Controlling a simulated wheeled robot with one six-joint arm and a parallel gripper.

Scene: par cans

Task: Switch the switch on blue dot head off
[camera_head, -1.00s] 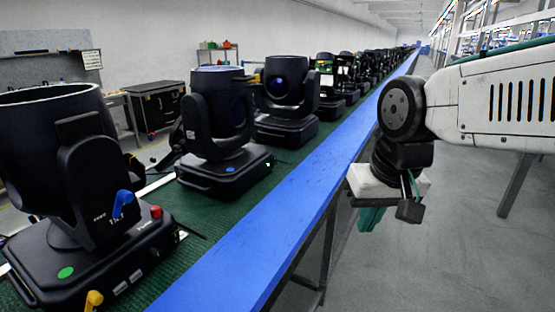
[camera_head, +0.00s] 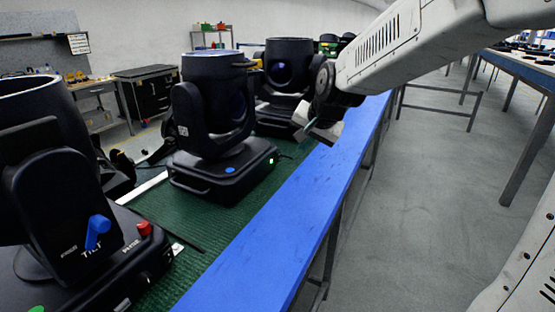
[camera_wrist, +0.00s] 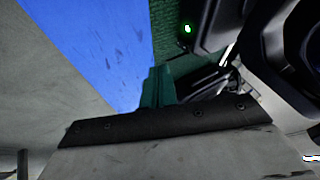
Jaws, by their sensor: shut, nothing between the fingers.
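The blue dot head (camera_head: 215,110) is a black moving light on the green belt, with a blue dot (camera_head: 230,169) on its base. A small green light (camera_head: 271,160) glows on the base's right end face; a green glow (camera_wrist: 187,29) also shows at the top of the wrist view. The switch's shape is too small to make out. My gripper (camera_head: 310,128) is to the right of the blue dot head, above the blue rail's far side, apart from the base. Its teal fingers (camera_wrist: 158,88) are shut and empty.
A nearer head (camera_head: 65,200) with a blue tilt lever (camera_head: 96,231) and red knob (camera_head: 144,228) stands front left. Another head (camera_head: 285,75) stands behind, near my gripper. The blue rail (camera_head: 270,245) edges the belt; grey floor (camera_head: 430,200) is open at right.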

